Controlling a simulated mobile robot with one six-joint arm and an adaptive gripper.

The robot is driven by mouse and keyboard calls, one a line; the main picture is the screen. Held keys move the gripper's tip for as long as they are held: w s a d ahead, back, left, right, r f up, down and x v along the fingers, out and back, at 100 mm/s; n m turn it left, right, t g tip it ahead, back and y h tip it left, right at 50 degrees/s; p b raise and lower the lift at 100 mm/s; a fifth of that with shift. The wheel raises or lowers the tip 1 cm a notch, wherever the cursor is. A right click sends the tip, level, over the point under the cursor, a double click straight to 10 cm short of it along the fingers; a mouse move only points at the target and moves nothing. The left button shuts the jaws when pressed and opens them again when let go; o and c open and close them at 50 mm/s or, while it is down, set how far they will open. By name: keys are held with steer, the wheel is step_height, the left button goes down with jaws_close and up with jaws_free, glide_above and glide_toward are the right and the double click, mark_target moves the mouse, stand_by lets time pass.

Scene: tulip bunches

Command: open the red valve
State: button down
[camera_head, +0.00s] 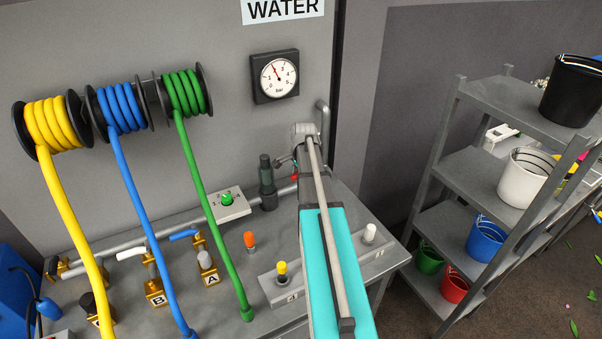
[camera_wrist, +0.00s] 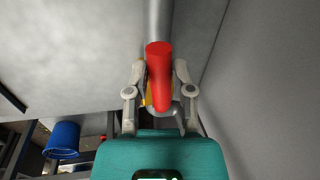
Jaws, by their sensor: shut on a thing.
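The red valve handle (camera_wrist: 159,75) shows in the wrist view, pointing up along a grey pipe (camera_wrist: 158,20), with a bit of yellow behind it. My gripper (camera_wrist: 160,72) has one finger on each side of the handle and is shut on it. In the head view my gripper (camera_head: 298,157) is at the pipe on the right end of the bench, and only a small red bit of the handle (camera_head: 295,177) shows. My arm hides most of the valve there.
Yellow, blue and green hoses (camera_head: 205,180) hang from wall reels onto the bench (camera_head: 223,262). A pressure gauge (camera_head: 274,77) is on the wall. Valves with white (camera_head: 131,253) and blue (camera_head: 184,235) handles stand left. A shelf with buckets (camera_head: 486,238) stands right.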

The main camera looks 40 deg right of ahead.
steer(key=shift+a, duration=0.1)
steer(key=shift+c, duration=2.4)
jaws_free()
steer(key=shift+s, duration=0.1)
